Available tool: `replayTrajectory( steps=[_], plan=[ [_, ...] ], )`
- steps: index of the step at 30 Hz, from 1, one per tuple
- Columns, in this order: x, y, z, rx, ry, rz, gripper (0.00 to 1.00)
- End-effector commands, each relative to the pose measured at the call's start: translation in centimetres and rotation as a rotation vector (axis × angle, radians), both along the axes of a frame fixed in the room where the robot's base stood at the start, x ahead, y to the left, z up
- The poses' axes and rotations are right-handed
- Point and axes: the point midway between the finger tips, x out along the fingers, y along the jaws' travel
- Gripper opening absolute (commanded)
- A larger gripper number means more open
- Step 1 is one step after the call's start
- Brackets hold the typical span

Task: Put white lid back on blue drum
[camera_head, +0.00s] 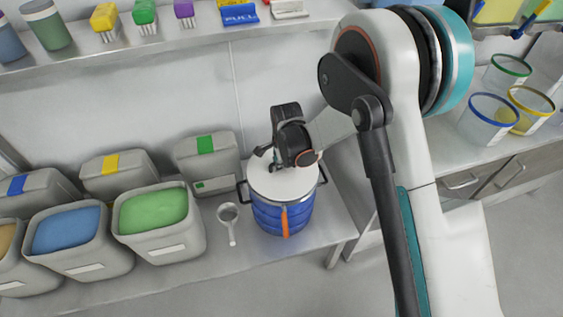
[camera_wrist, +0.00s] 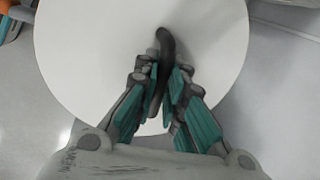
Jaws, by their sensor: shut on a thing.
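The blue drum (camera_head: 268,217) stands on the metal bench with an orange strap down its front and dark side handles. The white lid (camera_head: 283,186) is at the top of the drum and covers its opening in the head view; whether it is fully seated I cannot tell. My gripper (camera_head: 274,160) is above the lid. In the wrist view the white lid (camera_wrist: 90,45) fills the middle, and my gripper (camera_wrist: 167,97) is shut on its black curved handle (camera_wrist: 165,45). The fingers hide part of the handle.
Grey bins with blue powder (camera_head: 66,230) and green powder (camera_head: 152,210) stand left of the drum. A metal scoop (camera_head: 230,220) lies between bin and drum. A shelf with brushes (camera_head: 144,14) runs above. Clear tubs (camera_head: 487,117) stand on a counter to the right.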

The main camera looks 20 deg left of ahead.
Motion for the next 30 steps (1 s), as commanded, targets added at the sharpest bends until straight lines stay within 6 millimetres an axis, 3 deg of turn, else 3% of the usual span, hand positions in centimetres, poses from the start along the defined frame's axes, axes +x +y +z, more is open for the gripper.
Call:
replayTrajectory(
  steps=[16, 18, 20, 30],
  plan=[
    [0.00, 0.00, -0.79, 0.000, 0.000, 0.000, 0.00],
    [0.01, 0.00, -0.75, 0.000, 0.000, 0.000, 0.21],
    [0.00, 0.00, -0.74, 0.000, 0.000, 0.000, 0.34],
    [-0.01, 0.00, -0.67, 0.000, 0.000, 0.000, 0.34]
  ],
)
